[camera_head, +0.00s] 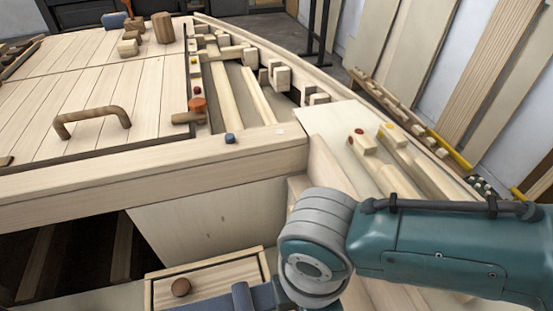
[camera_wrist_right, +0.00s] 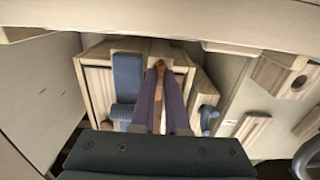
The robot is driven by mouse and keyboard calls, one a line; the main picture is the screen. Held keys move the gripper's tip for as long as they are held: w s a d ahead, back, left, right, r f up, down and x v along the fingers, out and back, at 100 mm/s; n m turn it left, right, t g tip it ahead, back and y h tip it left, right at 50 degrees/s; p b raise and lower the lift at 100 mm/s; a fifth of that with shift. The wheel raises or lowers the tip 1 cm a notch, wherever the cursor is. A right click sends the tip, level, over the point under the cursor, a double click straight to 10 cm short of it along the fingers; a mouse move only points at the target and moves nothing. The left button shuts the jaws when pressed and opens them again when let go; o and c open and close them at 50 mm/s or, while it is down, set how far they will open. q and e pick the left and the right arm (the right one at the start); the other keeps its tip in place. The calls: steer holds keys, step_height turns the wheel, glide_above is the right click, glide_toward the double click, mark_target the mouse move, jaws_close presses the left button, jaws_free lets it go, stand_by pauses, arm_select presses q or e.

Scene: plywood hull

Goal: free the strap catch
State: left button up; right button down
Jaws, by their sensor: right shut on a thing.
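My right gripper (camera_wrist_right: 162,75) has its two purple-grey fingers closed around a narrow brown wooden piece (camera_wrist_right: 160,66). The fingers hide most of this piece, and I cannot tell whether it is the strap catch. A blue strap (camera_wrist_right: 127,72) runs down the front of a pale wooden box (camera_wrist_right: 97,82), just left of the fingers, with a thicker blue roll low on it. In the head view my right arm reaches down to the box (camera_head: 158,276) at the bottom edge, and the fingers are out of sight there. My left gripper is not in view.
A round brown knob (camera_head: 181,287) sits on the box. A pale beam (camera_head: 150,165) runs above it, under a planked hatch with a curved handle (camera_head: 92,122). In the wrist view, wooden blocks (camera_wrist_right: 287,77) stand close on the right. A dark opening (camera_head: 65,255) lies left.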

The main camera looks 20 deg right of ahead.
steer(key=shift+a, duration=0.1)
stand_by(0.3)
steer(key=c, duration=0.9)
jaws_free()
steer(key=shift+r, duration=0.1)
step_height(320, 180, up, 9)
steer(key=p, duration=0.4)
steer(key=shift+f, duration=0.2)
steer(key=shift+r+p, duration=0.35)
steer(key=shift+r, duration=0.25)
